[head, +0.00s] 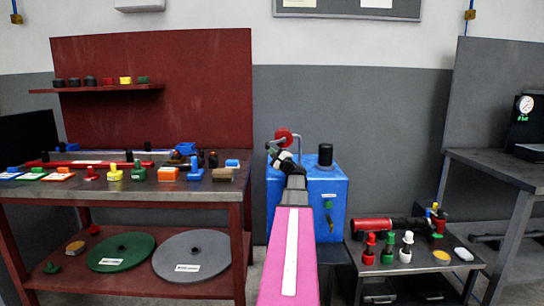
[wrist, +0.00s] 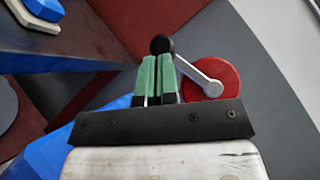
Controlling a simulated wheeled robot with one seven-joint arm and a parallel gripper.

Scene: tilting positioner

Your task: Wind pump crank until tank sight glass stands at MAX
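The blue tank (head: 335,190) stands at the centre of the head view, with a black cylinder (head: 325,155) on top. Small green marks (head: 328,205) show on its front; I cannot read a sight glass level or a MAX mark. The pump crank has a red round hub (head: 283,136), also in the wrist view (wrist: 222,80), and a silver arm (wrist: 196,73) ending at a black knob (wrist: 161,44). My gripper (wrist: 160,62), also in the head view (head: 281,156), has its green fingers close together at the knob. They appear shut on the crank handle, partly hiding it.
A red-framed workbench (head: 120,190) with several coloured parts stands to the left. A low table (head: 415,262) with red, green and white fittings is close on the right. Behind it is a grey bench (head: 495,170) with a gauge (head: 525,104). Wall lies behind the tank.

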